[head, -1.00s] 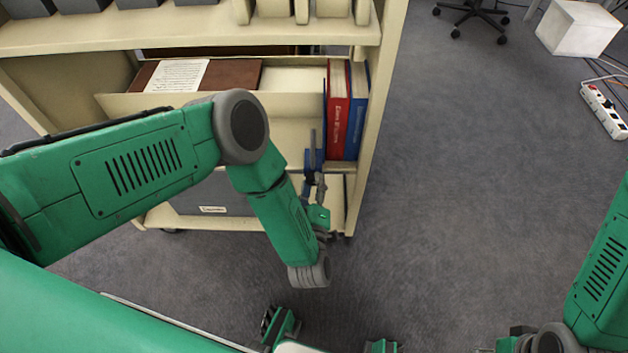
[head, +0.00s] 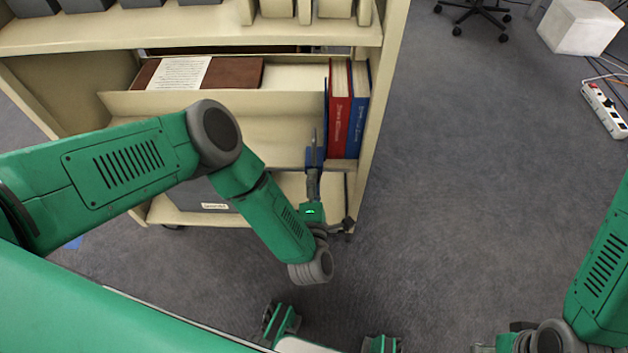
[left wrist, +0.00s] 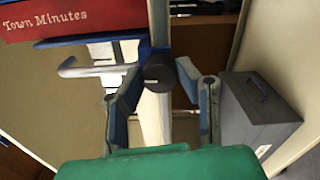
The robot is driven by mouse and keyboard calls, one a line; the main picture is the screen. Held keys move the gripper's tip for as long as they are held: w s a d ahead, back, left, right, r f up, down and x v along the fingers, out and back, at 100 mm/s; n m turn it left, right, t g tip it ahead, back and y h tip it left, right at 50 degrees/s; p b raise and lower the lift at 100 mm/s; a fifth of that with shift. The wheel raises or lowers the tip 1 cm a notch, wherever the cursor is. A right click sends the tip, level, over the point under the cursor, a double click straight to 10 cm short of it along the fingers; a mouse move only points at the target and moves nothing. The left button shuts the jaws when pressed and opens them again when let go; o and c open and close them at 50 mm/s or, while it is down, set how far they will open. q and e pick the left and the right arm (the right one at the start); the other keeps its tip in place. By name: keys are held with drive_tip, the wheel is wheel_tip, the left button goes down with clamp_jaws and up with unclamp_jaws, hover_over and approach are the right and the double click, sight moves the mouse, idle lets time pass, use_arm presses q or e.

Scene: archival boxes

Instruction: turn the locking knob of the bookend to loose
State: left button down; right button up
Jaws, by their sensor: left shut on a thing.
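The blue bookend (head: 315,157) stands on the cart shelf, against the left side of the red book (head: 339,115). In the left wrist view its upright blue part (left wrist: 152,52) carries a dark round locking knob (left wrist: 158,72), with a bent grey lever (left wrist: 92,70) to the left. My left gripper (head: 314,172) reaches up to the bookend's front. In the left wrist view its fingers come in from both sides, and it is shut on the knob. The knob's sides at the fingertips are hard to make out.
A blue book (head: 357,115) stands right of the red one, by the cart's side panel (head: 380,110). A brown folder (head: 235,73) with a paper lies behind the shelf's ledge. A grey box (left wrist: 262,110) sits lower down.

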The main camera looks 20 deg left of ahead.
use_arm(q)
drive_tip(key=shift+a+f+n, duration=0.1)
drive_tip(key=shift+a+n, duration=0.05)
drive_tip(key=shift+n, duration=0.35)
drive_tip(key=c, duration=1.2)
unclamp_jaws()
drive_tip(key=shift+w+f, duration=0.1)
drive_tip(key=v, duration=1.2)
